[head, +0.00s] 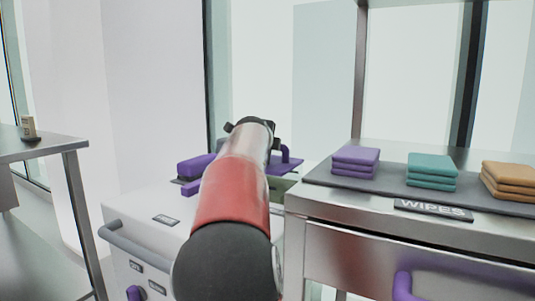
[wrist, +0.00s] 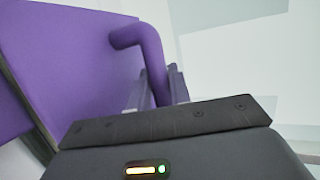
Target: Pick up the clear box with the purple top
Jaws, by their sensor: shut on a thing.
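The clear box's purple top (head: 196,165) shows on the white cart in the head view, to the left of my arm and behind it. My arm hides most of the box. In the wrist view the purple top (wrist: 75,65) fills the left side. My gripper (wrist: 157,90) is shut on the bent purple handle (wrist: 145,35), with a finger on each side of it. The clear walls are hard to make out.
The white cart (head: 130,215) has a grey rail at its left front. A steel table (head: 345,208) on the right bears folded purple (head: 355,160), teal (head: 432,170) and orange (head: 508,180) wipes. Another steel table (head: 40,147) holds a small bottle (head: 28,128) at far left.

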